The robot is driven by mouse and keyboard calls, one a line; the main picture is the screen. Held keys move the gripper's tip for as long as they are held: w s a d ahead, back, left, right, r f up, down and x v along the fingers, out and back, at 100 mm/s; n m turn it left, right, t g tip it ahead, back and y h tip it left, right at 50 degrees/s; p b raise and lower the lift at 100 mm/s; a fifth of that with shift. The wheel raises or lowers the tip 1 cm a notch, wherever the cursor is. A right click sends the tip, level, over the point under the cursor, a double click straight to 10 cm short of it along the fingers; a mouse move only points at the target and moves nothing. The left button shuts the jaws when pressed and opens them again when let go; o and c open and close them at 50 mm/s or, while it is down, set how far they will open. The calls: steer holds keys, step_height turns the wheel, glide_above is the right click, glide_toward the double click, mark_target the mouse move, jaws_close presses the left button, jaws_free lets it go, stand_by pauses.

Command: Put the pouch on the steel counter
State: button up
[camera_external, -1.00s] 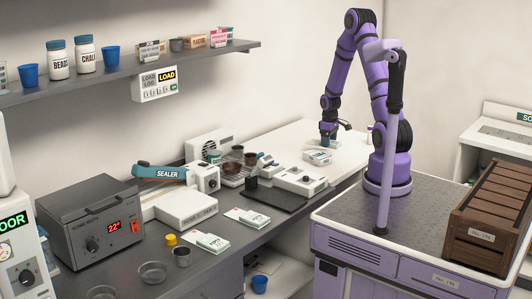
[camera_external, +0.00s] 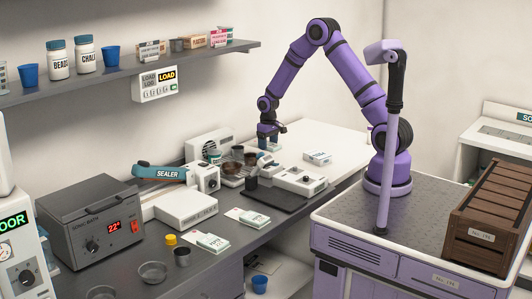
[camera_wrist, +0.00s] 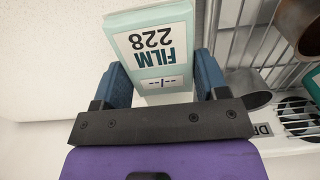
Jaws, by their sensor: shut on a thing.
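My gripper (camera_external: 270,142) is shut on a pale teal-and-white pack labelled FILM 228 (camera_wrist: 152,52), which sits between the two blue fingers in the wrist view. Its box-like shape makes it hard to tell whether it is the pouch. In the external view the gripper hangs over the white worktop, just behind the rack of brown cups, and the pack is mostly hidden. The dark grey steel counter (camera_external: 207,264) runs along the front left. Two flat white-and-green packs (camera_external: 212,243) lie on it.
A rack with brown cups (camera_external: 233,165), a white scale-like device (camera_external: 301,181) and a dark mat (camera_external: 276,196) crowd the middle. A small white box (camera_external: 317,157) lies on the white worktop (camera_external: 335,138). The sealer (camera_external: 160,174) and a grey heated bath (camera_external: 92,225) stand left.

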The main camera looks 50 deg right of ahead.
mark_target(271, 144)
step_height(271, 144, up, 5)
steer(key=shift+f, duration=0.1)
steer(key=shift+s+d, duration=0.35)
steer(key=shift+d, duration=0.1)
steer(key=s+d, duration=0.5)
steer(key=s, duration=0.4)
steer(key=s+d, duration=0.5)
steer(key=s, duration=0.5)
steer(key=s+d, duration=0.6)
steer(key=s, duration=0.3)
steer(key=shift+w+a+f, duration=0.1)
steer(key=shift+a+f, duration=0.05)
steer(key=shift+f, duration=1.15)
steer(key=shift+w+a+f, duration=0.1)
steer(key=shift+f, duration=1.2)
steer(key=shift+w+d+f, duration=0.1)
steer(key=w+d, duration=0.2)
steer(key=w, duration=0.2)
steer(key=w+d+f, duration=0.1)
steer(key=w+d, duration=0.1)
steer(key=w, duration=0.3)
steer(key=w+d, duration=0.2)
steer(key=w, duration=0.3)
steer(key=shift+w+d+f, duration=0.2)
steer(key=shift+w+f, duration=0.05)
steer(key=shift+f, duration=1.75)
